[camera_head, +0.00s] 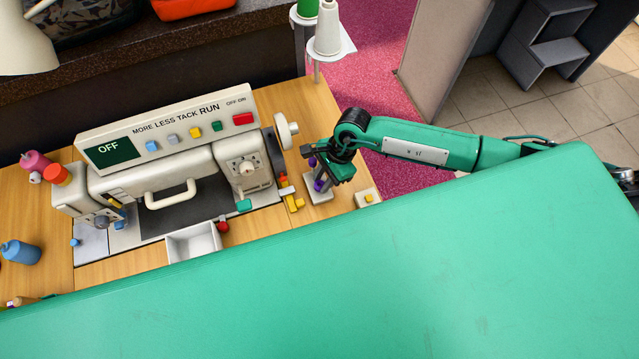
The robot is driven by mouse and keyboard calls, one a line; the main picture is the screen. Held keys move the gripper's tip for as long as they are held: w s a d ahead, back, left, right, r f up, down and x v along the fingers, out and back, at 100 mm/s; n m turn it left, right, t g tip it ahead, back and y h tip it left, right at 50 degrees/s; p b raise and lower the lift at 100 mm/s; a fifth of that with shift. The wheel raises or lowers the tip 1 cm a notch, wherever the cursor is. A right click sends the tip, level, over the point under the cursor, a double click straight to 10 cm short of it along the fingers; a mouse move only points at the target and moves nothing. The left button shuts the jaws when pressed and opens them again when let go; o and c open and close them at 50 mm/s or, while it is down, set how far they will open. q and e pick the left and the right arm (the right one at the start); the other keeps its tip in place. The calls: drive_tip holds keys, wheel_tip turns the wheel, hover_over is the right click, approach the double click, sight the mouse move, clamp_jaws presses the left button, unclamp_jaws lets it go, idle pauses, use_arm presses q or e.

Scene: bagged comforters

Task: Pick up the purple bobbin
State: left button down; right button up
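Small purple bobbins show at the right end of the sewing table. One purple bobbin (319,186) is on a small pale stand (320,197), and another purple piece (312,162) shows just above it in the picture, at the gripper's left side. My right gripper (322,168) is over the stand, pointing down at the bobbins and partly covering them. The fingers are small and dark here, so I cannot tell whether they are open or touching a bobbin. My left gripper is not in view.
A cream sewing machine (160,175) with a control panel stands to the left. Yellow pieces (293,202) lie close left of the stand, and a small box (367,198) lies to its right. A white thread cone (327,35) stands behind. My green body hides the front.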

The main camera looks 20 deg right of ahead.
sight(323, 183)
drive_tip(key=shift+c, duration=0.2)
drive_tip(key=shift+r, duration=0.15)
drive_tip(key=shift+r, duration=0.25)
wheel_tip(323, 183, up, 19)
drive_tip(key=b, duration=0.5)
